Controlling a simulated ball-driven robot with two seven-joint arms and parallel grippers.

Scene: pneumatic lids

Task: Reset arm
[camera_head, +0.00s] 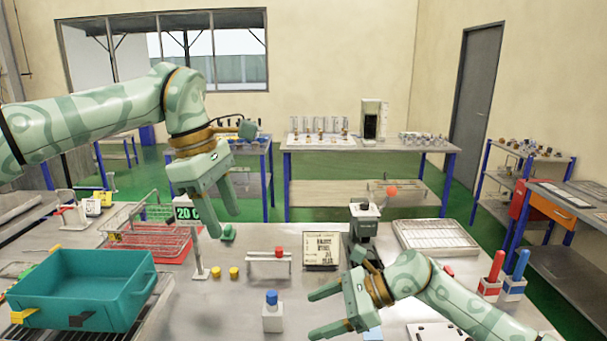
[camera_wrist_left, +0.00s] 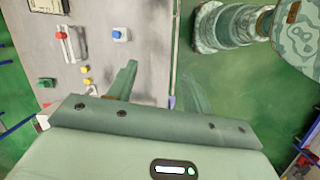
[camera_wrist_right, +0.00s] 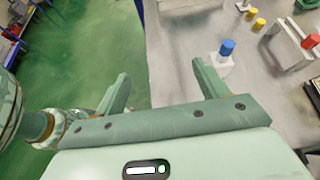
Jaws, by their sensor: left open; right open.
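My left gripper (camera_head: 222,203) hangs open and empty, fingers down, in the left half of the head view. In the left wrist view its fingers (camera_wrist_left: 158,88) are apart, with the table edge and green floor beyond. My right gripper (camera_head: 325,310) is open and empty at the lower middle, its fingers pointing left. In the right wrist view its fingers (camera_wrist_right: 160,82) are apart with nothing between them. A white block with a blue cap (camera_head: 272,312) stands on the table just left of the right gripper, apart from it.
Yellow caps (camera_head: 225,272), a rack with a red cap (camera_head: 278,260) and a sign (camera_head: 321,250) are mid-table. A wire tray (camera_head: 435,236) lies at the right.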

